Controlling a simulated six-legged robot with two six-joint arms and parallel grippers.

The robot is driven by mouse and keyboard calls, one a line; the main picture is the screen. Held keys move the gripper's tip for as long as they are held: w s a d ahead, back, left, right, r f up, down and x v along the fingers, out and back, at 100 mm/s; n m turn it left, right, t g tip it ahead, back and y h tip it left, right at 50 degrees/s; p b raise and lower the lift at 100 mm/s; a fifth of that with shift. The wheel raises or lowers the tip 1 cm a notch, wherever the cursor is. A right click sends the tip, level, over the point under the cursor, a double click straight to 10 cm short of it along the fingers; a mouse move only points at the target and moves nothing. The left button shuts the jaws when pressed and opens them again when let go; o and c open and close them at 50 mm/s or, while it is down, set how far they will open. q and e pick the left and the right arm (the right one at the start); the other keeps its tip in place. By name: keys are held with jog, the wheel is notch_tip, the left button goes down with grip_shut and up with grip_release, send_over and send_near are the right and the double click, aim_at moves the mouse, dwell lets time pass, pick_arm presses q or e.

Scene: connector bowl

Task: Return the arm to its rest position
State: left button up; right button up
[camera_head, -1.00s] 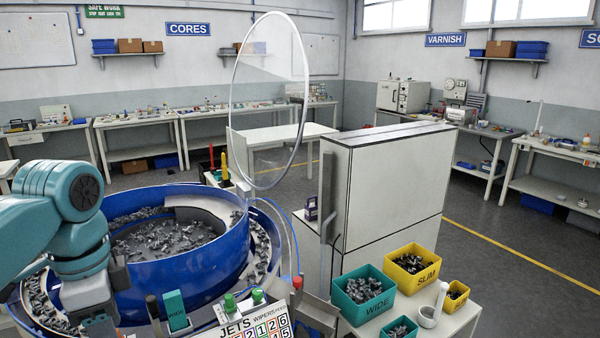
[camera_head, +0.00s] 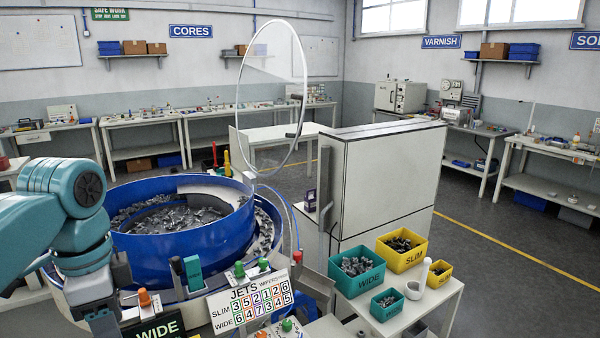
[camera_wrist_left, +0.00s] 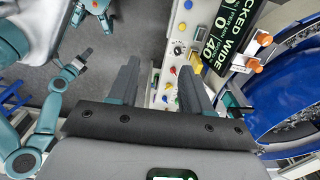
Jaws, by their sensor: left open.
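My left arm comes in from the left in the head view, bent over the near left side of the blue bowl feeder (camera_head: 190,240). Its gripper (camera_head: 104,322) is low at the bottom edge there and only partly seen. In the left wrist view the two dark fingers of the left gripper (camera_wrist_left: 160,78) stand wide apart, with nothing held between them. Beyond them is a white control panel (camera_wrist_left: 170,75) with coloured knobs.
A black display (camera_wrist_left: 225,38) and orange knobs are right of the fingers. The JETS board (camera_head: 250,302) stands before the bowl. Green bins (camera_head: 357,283) and yellow bins (camera_head: 402,262) of parts stand on a white table. A tall white cabinet (camera_head: 375,185) is behind. Floor at right is clear.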

pick_arm(q)
jog(key=w+d+f+n+h, duration=0.15)
jog(key=d+f, duration=0.25)
jog(key=f, duration=0.7)
jog(key=d+f+n, duration=0.2)
jog(key=d+f, duration=0.1)
jog(key=f, duration=0.9)
jog(key=w+d+f+n+h, duration=0.15)
jog(key=d+f, duration=0.25)
jog(key=f, duration=0.7)
jog(key=s+d+f+n+h, duration=0.1)
jog(key=s+d+f+n, duration=0.3)
jog(key=s+f+n, duration=0.4)
jog(key=s+f, duration=0.6)
jog(key=s, duration=0.4)
jog(key=shift+d+f+n, duration=0.2)
jog(key=shift+f+n, duration=0.1)
jog(key=shift+f, duration=0.1)
pick_arm(e)
jog(key=shift+s+d, duration=0.25)
pick_arm(q)
jog(key=shift+s, duration=0.15)
